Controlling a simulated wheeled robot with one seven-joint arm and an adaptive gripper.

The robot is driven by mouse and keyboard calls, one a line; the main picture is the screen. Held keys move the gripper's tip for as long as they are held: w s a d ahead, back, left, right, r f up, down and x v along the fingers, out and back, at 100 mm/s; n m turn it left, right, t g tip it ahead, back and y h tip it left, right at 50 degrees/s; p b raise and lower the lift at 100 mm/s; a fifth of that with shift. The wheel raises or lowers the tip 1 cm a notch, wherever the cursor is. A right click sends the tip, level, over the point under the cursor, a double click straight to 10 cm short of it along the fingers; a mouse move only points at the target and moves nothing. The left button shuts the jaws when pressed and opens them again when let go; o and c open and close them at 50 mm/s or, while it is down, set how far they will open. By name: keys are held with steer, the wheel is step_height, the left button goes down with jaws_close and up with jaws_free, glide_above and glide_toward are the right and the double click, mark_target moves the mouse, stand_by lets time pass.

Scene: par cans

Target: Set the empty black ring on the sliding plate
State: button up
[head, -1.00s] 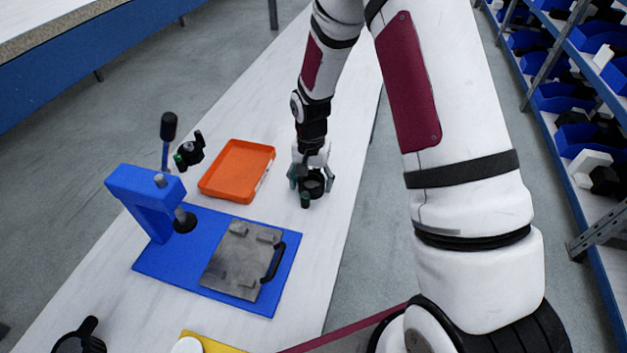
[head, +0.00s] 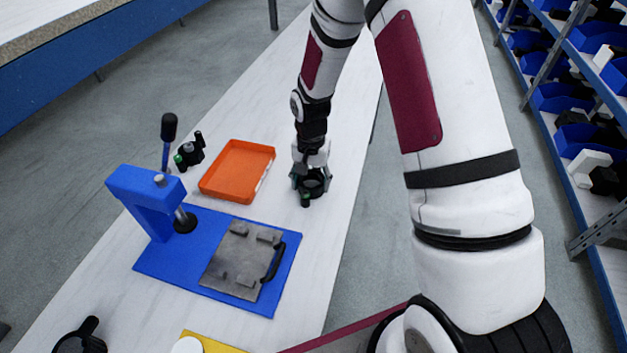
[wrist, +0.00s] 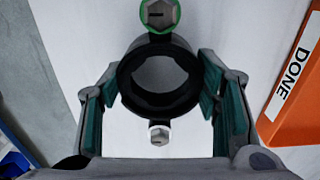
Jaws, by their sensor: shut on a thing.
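The empty black ring (head: 317,194) stands on the white table, right of the orange tray, with a green-tipped knob toward the front. In the wrist view the ring (wrist: 160,107) has an open centre showing the pale table, a green-rimmed bolt on one side and a white-rimmed one opposite. My gripper (head: 311,181) is shut on the ring from both sides; its teal finger pads also show in the wrist view (wrist: 161,82). The sliding plate (head: 238,264) is a grey metal plate with small raised blocks and a black handle, lying bare on the blue press base (head: 166,268).
The blue press (head: 145,195) with a black lever rises left of the plate. Another black ring-like part (head: 189,153) is behind the press. A dark part (head: 80,338) and yellow item (head: 222,347) are in front.

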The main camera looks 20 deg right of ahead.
steer(key=shift+r+p, duration=1.45)
steer(key=shift+r, duration=1.4)
